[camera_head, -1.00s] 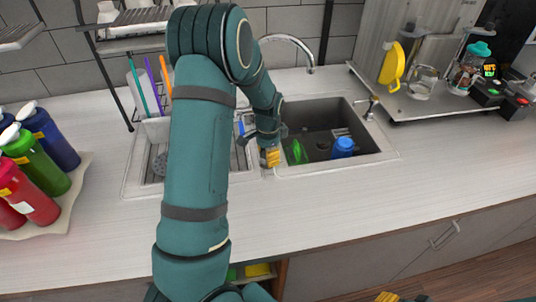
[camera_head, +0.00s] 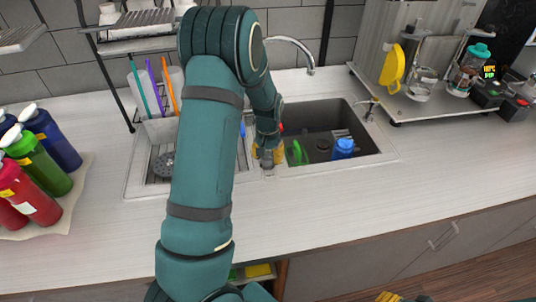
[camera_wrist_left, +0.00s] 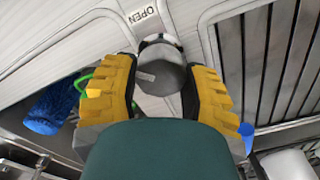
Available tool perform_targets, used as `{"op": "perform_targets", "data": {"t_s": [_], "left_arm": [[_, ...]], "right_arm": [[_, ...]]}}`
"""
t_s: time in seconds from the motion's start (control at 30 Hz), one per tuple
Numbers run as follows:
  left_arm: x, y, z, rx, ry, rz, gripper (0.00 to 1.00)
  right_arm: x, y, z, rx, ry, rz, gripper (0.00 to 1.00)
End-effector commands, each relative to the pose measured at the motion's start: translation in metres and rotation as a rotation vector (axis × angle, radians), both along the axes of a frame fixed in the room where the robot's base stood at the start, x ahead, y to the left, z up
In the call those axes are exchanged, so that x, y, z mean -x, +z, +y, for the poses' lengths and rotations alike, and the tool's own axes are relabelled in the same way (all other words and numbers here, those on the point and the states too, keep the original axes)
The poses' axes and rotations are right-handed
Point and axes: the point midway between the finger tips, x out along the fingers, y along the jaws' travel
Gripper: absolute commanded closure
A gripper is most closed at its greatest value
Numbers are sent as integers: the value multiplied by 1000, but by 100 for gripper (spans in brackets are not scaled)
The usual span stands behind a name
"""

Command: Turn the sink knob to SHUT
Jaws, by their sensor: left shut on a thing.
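The sink knob (camera_wrist_left: 163,78) is a grey round cap on the sink's rim, in the left wrist view. A white label reading OPEN (camera_wrist_left: 145,18) is beside it. My left gripper (camera_wrist_left: 160,90) has its yellow fingers shut on the knob, one on each side. In the head view my left gripper (camera_head: 268,156) is at the divider between the two basins, and it largely hides the knob. No SHUT label is visible. Yellow tips of my right gripper (camera_head: 388,297) show at the bottom edge, too cut off to read.
The right basin (camera_head: 318,117) holds a blue item (camera_head: 343,148) and a green item (camera_head: 297,152). A faucet (camera_head: 300,45) arches behind. Several bottles (camera_head: 45,140) stand at the left. The counter in front (camera_head: 330,205) is clear.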

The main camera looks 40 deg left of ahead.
Motion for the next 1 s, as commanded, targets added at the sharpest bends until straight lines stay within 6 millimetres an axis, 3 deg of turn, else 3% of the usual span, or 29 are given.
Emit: {"op": "perform_targets", "data": {"t_s": [0.6, 1.0], "left_arm": [[1, 1, 2, -1, 555, 1, 89], [2, 0, 2, 0, 748, 0, 89]], "right_arm": [[1, 19, -1, -3, 0, -1, 53], [1, 27, -1, -5, 1, -1, 53]]}}
